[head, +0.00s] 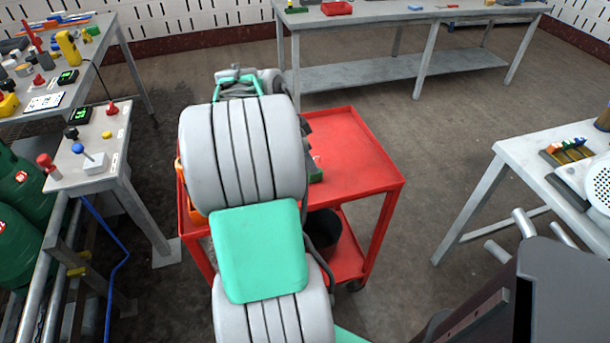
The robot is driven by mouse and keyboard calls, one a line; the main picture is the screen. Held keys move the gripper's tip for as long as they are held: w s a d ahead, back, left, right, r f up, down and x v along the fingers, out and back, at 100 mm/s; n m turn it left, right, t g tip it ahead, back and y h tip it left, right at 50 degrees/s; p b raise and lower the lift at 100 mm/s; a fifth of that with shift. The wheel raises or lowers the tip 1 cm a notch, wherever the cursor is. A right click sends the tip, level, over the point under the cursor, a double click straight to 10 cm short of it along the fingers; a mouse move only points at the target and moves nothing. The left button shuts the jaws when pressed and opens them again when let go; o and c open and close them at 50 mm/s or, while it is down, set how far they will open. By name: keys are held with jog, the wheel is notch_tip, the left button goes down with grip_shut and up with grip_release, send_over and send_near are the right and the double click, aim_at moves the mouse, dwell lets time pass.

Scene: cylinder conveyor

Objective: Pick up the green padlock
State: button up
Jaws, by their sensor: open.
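I cannot make out a green padlock for sure. A small green object (316,175) sits on the red cart (360,165), partly hidden behind my arm; its shape is unclear. Another small green item (93,30) lies at the far edge of the left workbench, too small to identify. My gripper (236,72) is at the far end of my arm, beyond the cart's near part and apart from both green items. It is open; its fingers are small and partly hidden by the wrist, and I see nothing held in it.
The left workbench (122,20) holds several tools and a yellow device (68,48). A control stand (110,150) with knobs is left of my arm. A long grey table (390,14) is at the back, a white table (515,150) at the right. Floor between is clear.

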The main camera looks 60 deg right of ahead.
aim_at(313, 179)
jog(key=x, duration=0.5)
jog(key=shift+s+f, duration=0.1)
jog(key=shift+f, duration=0.35)
jog(key=shift+a, duration=0.1)
grip_shut()
